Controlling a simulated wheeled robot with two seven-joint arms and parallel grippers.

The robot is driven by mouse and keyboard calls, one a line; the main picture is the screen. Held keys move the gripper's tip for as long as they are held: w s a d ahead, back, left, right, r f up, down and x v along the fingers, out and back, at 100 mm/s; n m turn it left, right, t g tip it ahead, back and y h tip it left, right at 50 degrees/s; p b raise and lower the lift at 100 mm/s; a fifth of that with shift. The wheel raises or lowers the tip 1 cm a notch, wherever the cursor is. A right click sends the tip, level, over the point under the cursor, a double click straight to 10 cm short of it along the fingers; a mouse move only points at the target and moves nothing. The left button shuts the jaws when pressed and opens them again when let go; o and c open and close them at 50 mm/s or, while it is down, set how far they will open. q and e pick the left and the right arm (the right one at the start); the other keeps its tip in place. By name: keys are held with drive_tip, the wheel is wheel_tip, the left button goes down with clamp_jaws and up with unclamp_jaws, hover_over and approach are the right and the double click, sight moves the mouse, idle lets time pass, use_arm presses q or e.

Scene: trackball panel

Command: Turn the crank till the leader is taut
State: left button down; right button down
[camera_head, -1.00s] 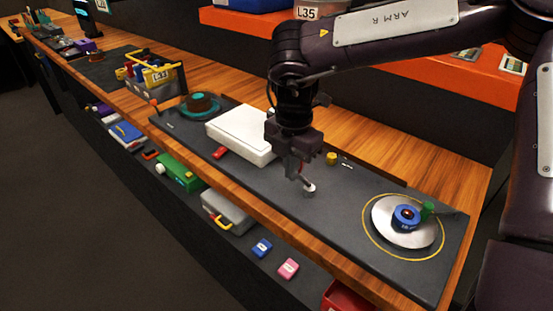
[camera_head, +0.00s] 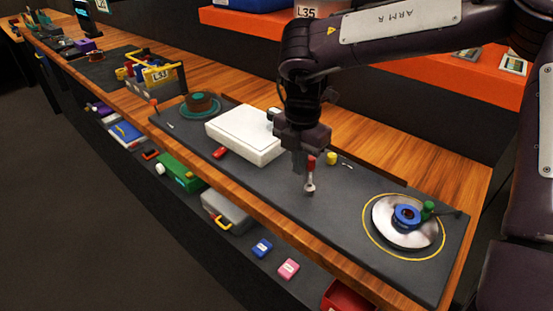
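A silver disc with a blue hub (camera_head: 407,215) and a green knob (camera_head: 428,208) lies at the panel's right end. A teal disc with a brown hub (camera_head: 201,104) lies at the far left end. I cannot make out a leader. My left gripper is not in view.
A yellow knob (camera_head: 331,158) sits close to the right of the crank, and a red piece (camera_head: 219,152) lies left of it. An orange shelf (camera_head: 240,22) runs behind. The panel between the crank and the silver disc is clear.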

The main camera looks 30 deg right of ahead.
drive_tip(key=shift+s+d, duration=0.2)
drive_tip(key=shift+d, duration=0.8)
drive_tip(key=shift+r+p, duration=0.5)
drive_tip(key=shift+r, duration=0.2)
drive_tip(key=shift+r+p, duration=0.95)
drive_tip(key=shift+r, duration=0.4)
drive_tip(key=shift+r+p, duration=1.75)
drive_tip(key=shift+r, duration=0.7)
